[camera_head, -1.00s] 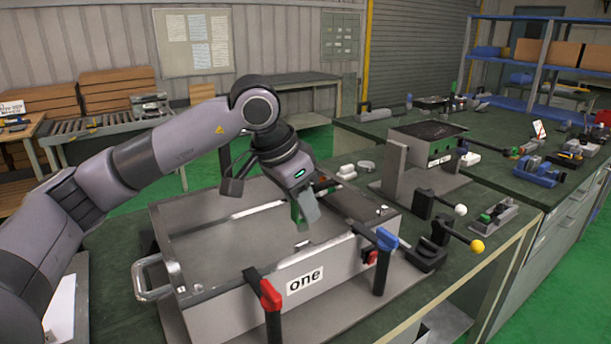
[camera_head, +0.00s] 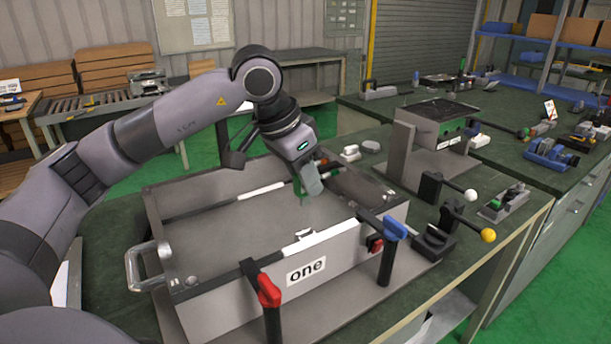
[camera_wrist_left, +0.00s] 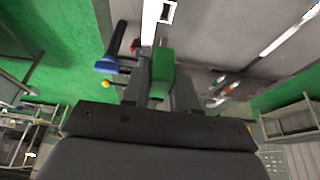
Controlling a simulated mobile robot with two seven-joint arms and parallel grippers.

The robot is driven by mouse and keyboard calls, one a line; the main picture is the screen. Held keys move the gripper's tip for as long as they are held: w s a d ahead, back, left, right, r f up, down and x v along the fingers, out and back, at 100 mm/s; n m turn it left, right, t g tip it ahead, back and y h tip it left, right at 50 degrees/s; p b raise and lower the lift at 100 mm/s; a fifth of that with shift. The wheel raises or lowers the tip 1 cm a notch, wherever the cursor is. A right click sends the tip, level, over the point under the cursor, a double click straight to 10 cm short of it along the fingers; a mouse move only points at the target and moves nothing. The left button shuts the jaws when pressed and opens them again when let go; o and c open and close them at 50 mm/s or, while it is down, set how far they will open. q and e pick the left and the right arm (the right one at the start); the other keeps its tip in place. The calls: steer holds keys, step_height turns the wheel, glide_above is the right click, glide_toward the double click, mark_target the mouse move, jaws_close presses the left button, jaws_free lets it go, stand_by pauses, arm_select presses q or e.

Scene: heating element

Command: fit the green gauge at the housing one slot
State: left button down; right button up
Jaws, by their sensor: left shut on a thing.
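Housing one is a grey open-topped box (camera_head: 345,250) with a label "one" on its front wall. A white fitting with an opening (camera_head: 304,237) sits at the top of that wall; it also shows at the top of the left wrist view (camera_wrist_left: 152,22). My left gripper (camera_head: 308,188) points down over the box's interior, behind and above the fitting. It is shut on the green gauge, a green block between the fingers in the left wrist view (camera_wrist_left: 162,68). In the head view only a sliver of the gauge (camera_head: 299,187) shows. The gauge is apart from the fitting. My right gripper is out of view.
A red-handled clamp (camera_head: 269,291) and a blue-handled clamp (camera_head: 393,228) stand along the front wall. Levers with a white knob (camera_head: 471,195) and a yellow knob (camera_head: 488,235) are at the right. A second housing (camera_head: 438,125) stands behind. The box's interior is mostly clear.

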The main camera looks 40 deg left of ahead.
mark_target(305, 204)
arm_select(q)
steer(key=shift+f+b, duration=2.15)
steer(key=shift+f, duration=0.6)
steer(key=shift+f+b, duration=1.6)
steer(key=shift+f, duration=0.1)
steer(key=c, duration=0.8)
jaws_free()
steer(key=v, duration=0.7)
steer(key=shift+d, duration=0.1)
